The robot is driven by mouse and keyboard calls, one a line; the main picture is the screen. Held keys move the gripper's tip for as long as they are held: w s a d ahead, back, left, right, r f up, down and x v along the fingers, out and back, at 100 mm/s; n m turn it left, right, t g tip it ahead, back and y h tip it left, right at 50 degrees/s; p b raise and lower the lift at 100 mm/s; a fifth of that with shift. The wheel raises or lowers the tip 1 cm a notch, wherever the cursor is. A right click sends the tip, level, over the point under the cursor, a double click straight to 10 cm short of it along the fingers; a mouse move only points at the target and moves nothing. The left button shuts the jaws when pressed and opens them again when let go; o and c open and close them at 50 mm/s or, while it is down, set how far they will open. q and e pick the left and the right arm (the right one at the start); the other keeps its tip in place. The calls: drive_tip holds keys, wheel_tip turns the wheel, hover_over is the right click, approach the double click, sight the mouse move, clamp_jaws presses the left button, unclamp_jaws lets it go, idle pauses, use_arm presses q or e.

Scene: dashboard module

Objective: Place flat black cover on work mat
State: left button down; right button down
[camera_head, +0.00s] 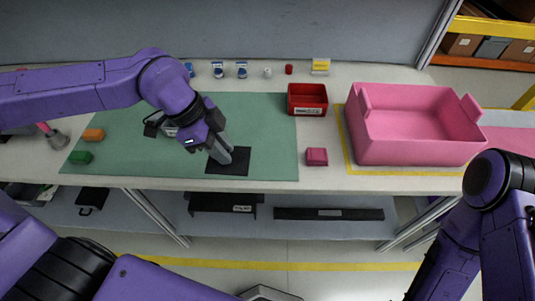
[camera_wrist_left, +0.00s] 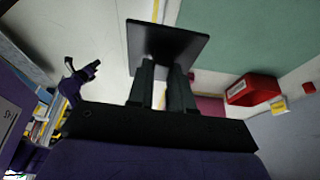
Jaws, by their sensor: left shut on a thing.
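The flat black cover (camera_head: 229,161) is a thin dark square at the front of the green work mat (camera_head: 265,130) in the head view. My left gripper (camera_head: 221,156) is shut on it, fingers pointing down. In the left wrist view the cover (camera_wrist_left: 168,42) sits across the tips of both fingers, with the mat (camera_wrist_left: 235,30) behind it at the upper right. I cannot tell whether the cover touches the mat or hangs just above it. A small purple shape at the left of the wrist view looks like my right gripper (camera_wrist_left: 86,72), too small to read.
A red bin (camera_head: 307,100) and a pink block (camera_head: 316,157) stand right of the mat, beside a large pink crate (camera_head: 415,150). An orange block (camera_head: 93,135) and a green block (camera_head: 80,158) lie on the mat's left. Small items line the table's back.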

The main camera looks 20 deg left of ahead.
use_arm(q)
drive_tip(key=shift+w+f, duration=0.15)
drive_tip(key=shift+f, duration=0.05)
drive_tip(key=w+d+f, duration=0.1)
drive_tip(key=w+f, duration=0.2)
drive_tip(key=w, duration=0.1)
drive_tip(key=w+d+f+p, duration=0.1)
drive_tip(key=w+d+f, duration=0.1)
drive_tip(key=w+f, duration=0.1)
drive_tip(key=w+d+f+p, duration=0.1)
drive_tip(key=w+f, duration=0.2)
drive_tip(key=w, duration=0.2)
drive_tip(key=shift+w+d+f, duration=0.25)
drive_tip(key=shift+w+d, duration=0.1)
drive_tip(key=shift+d, duration=0.05)
wheel_tip(320, 180, down, 2)
drive_tip(key=shift+f+p, duration=0.25)
drive_tip(key=shift+p, duration=0.7)
drive_tip(key=shift+f, duration=0.3)
drive_tip(key=c, duration=1)
unclamp_jaws()
drive_tip(key=b+v, duration=0.2)
drive_tip(key=v, duration=1)
